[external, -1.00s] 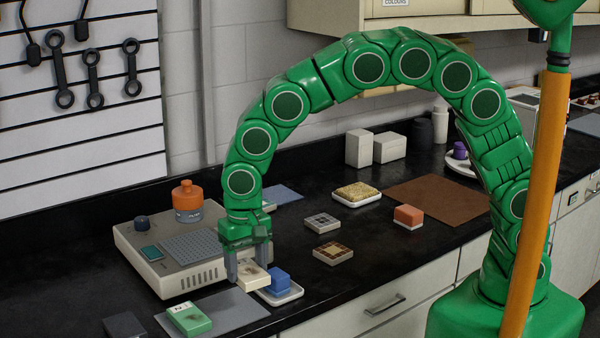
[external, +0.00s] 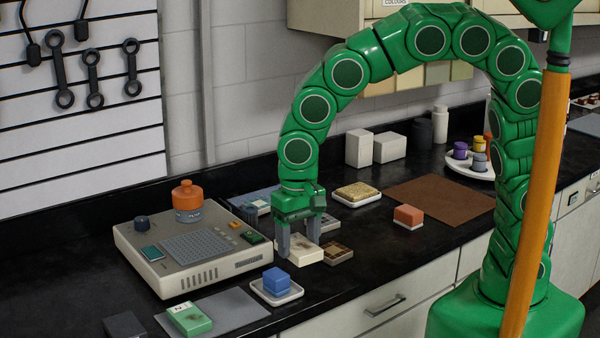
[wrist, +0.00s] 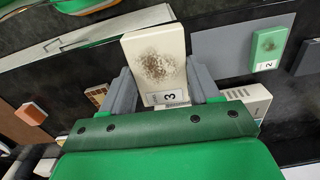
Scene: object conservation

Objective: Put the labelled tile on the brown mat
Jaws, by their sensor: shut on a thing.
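My gripper (external: 299,245) is shut on a cream tile (external: 293,249) and holds it above the black counter, in front of the grid tiles. In the wrist view the cream tile (wrist: 156,62) sits between the grey fingers, with a brown speckled patch and a label reading 3. The brown mat (external: 440,201) lies flat at the back right of the counter, apart from my gripper, with its visible surface bare. A green tile (external: 190,318) with a label lies on a grey mat at the front left; its label reads 2 in the wrist view (wrist: 267,50).
An orange block (external: 408,215) and a sponge-like block on a dish (external: 357,193) lie between my gripper and the brown mat. A beige device (external: 190,250) stands at left. A round tray (external: 470,165) holds small jars.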

